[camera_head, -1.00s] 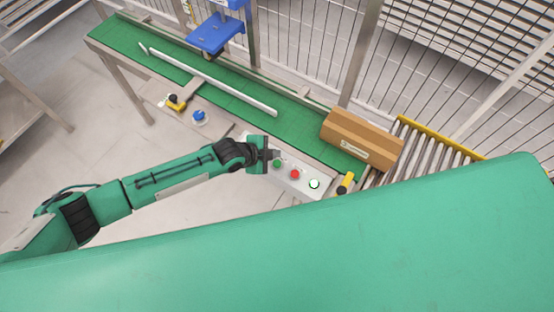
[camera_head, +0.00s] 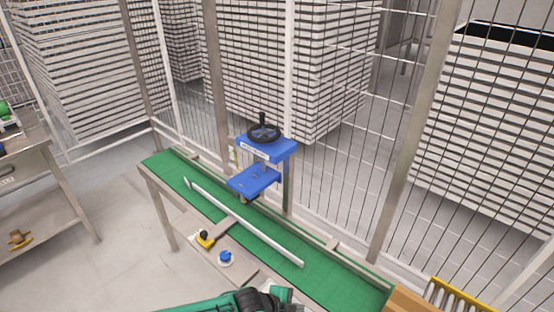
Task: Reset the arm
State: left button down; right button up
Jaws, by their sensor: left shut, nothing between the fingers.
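My left arm enters along the bottom edge in the head view. Its left gripper (camera_head: 292,304) is at the bottom edge, partly cut off, in front of the green conveyor's near side. It is shut and holds nothing that I can see. My right gripper is not in view.
The green conveyor belt (camera_head: 328,288) runs from upper left to lower right, with a white rail (camera_head: 246,224) along it. A blue fixture with a black handwheel (camera_head: 263,132) stands behind it. A cardboard box (camera_head: 405,299) is at lower right. Wire fencing closes off the back.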

pick_arm(q)
jog(key=shift+s+d, duration=0.15)
jog(key=shift+s, duration=0.1)
jog(key=s+r+n+t, duration=0.1)
jog(key=s+r+n, duration=0.6)
jog(key=s+r, duration=0.15)
jog(key=s+a+r+n+y, duration=0.1)
jog(key=s+a+n+y, duration=0.3)
jog(key=a, duration=0.7)
jog(key=s+a+n+y, duration=0.2)
jog(key=s+a+n, duration=0.3)
jog(key=a, duration=0.5)
jog(key=s+a+r+n+y, duration=0.15)
jog(key=s+a+n, duration=0.3)
jog(key=a, duration=0.65)
notch_tip(320, 180, down, 32)
jog(key=f+g, duration=0.1)
jog(key=g, duration=0.1)
jog(key=s+a+f, duration=0.1)
jog(key=s+f, duration=0.8)
jog(key=s+a+f+g+y, duration=0.1)
jog(key=s+a+f, duration=0.1)
jog(key=s+f, duration=0.7)
jog(key=shift+s+a, duration=0.25)
jog(key=shift+s, duration=0.2)
